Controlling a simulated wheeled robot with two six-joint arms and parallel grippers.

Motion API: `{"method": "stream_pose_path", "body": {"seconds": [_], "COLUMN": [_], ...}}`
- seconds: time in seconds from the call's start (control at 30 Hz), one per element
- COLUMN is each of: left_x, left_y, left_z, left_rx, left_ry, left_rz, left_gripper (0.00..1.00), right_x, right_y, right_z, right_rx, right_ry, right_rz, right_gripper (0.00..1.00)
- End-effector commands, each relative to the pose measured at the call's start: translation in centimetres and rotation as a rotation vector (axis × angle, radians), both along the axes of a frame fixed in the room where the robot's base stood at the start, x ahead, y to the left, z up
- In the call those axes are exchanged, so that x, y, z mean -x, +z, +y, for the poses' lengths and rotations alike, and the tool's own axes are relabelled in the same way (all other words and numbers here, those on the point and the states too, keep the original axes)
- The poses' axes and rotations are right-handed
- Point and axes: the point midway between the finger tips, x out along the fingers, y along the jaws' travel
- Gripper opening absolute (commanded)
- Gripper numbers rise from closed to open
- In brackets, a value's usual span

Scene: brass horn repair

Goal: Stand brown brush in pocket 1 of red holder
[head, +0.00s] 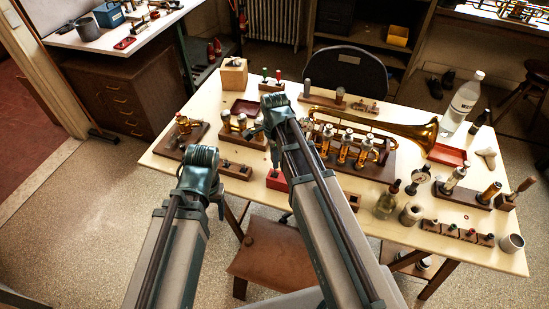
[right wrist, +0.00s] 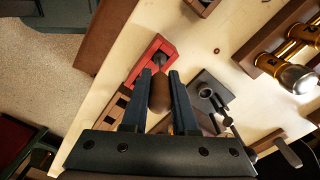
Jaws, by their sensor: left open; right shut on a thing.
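The red holder (right wrist: 143,62) is a small block on the table in the right wrist view. In the head view part of the red holder (head: 277,181) shows beside my right arm. My right gripper (right wrist: 160,74) is shut on the brown brush (right wrist: 159,97), with the handle between the fingers. The brush's dark far end is over or in a dark opening of the holder; I cannot tell how deep. My left gripper (head: 219,207) is open at the table's front left, apart from the holder, largely hidden by its arm.
A dark block with a metal piece (right wrist: 210,95) stands close right of the holder. A slotted wooden block (right wrist: 116,108) lies to its left. The brass trumpet (head: 405,131) is on its stand behind and right. Bottles and small racks crowd the table's right side.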

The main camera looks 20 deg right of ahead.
Motion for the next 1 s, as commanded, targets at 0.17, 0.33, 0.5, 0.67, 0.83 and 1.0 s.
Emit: {"method": "stream_pose_path", "body": {"seconds": [0.17,0.33,0.5,0.67,0.83,1.0], "left_x": [0.00,0.00,0.00,0.00,0.00,0.00], "left_y": [-0.67,-1.16,-1.06,-1.06,-1.06,-0.68], "left_z": [-0.01,0.00,0.00,0.00,0.00,0.00], "left_rx": [0.000,0.000,0.000,0.000,0.000,0.000], "left_ry": [0.000,0.000,0.000,0.000,0.000,0.000], "left_rz": [0.000,0.000,0.000,0.000,0.000,0.000], "left_gripper": [0.65,0.65,0.65,0.65,0.65,0.65], "right_x": [0.00,0.00,0.00,0.00,0.00,0.00], "right_y": [-0.68,-1.15,-1.06,-1.06,-1.06,-0.69], "right_z": [0.00,0.00,0.00,0.00,0.00,0.00], "right_rx": [0.000,0.000,0.000,0.000,0.000,0.000], "right_ry": [0.000,0.000,0.000,0.000,0.000,0.000], "right_rz": [0.000,0.000,0.000,0.000,0.000,0.000], "right_gripper": [0.00,0.00,0.48,0.61,0.61,0.61]}}
